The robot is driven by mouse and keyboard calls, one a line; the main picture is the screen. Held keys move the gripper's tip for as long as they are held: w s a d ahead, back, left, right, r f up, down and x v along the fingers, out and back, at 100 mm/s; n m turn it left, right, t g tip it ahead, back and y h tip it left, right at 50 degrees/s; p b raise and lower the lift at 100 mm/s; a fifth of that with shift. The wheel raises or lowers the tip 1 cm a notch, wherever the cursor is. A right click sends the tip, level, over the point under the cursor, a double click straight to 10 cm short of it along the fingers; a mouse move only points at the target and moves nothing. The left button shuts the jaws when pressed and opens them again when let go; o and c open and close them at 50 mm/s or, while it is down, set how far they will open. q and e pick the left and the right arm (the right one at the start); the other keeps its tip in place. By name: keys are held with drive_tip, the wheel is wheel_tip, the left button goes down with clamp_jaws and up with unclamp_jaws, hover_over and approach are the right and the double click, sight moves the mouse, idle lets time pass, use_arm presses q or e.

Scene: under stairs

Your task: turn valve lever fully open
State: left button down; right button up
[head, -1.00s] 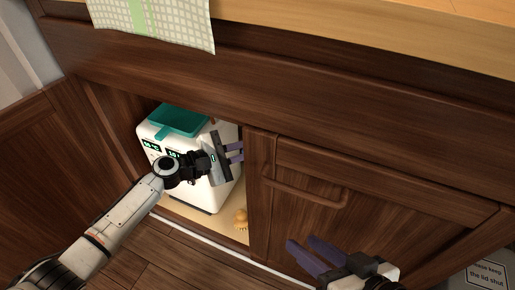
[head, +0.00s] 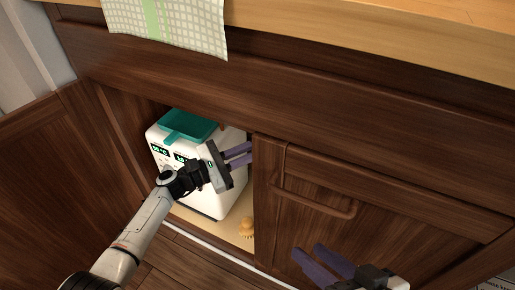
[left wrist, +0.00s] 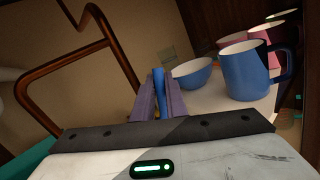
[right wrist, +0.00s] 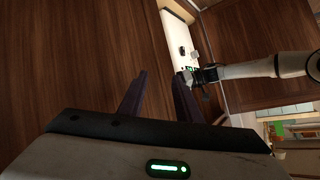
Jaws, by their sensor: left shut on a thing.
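My left gripper (head: 238,157) reaches into the open cabinet, past the front of a white appliance. In the left wrist view its purple fingers are shut on a narrow blue piece (left wrist: 159,92), which looks like the valve lever. It stands upright between the fingers in that picture; the valve body is hidden. Copper pipes (left wrist: 98,22) run to the left of the fingers. In the head view the lever is hidden. My right gripper (head: 322,264) is open and empty in front of the closed right-hand door; its fingers also show apart in the right wrist view (right wrist: 157,95).
The white appliance (head: 205,198) has a teal tray (head: 190,126) on top. A small orange-yellow object (head: 246,227) lies on the cabinet floor. A blue bowl (left wrist: 193,73) and a blue mug (left wrist: 245,70) stand right of my left fingers. The right-hand door (head: 330,225) is closed.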

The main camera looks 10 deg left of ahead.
use_arm(q)
drive_tip(key=shift+f, duration=0.1)
drive_tip(key=c, duration=1.8)
unclamp_jaws()
drive_tip(key=shift+o, duration=0.2)
drive_tip(key=shift+w+a, duration=0.1)
drive_tip(key=shift+r, duration=0.2)
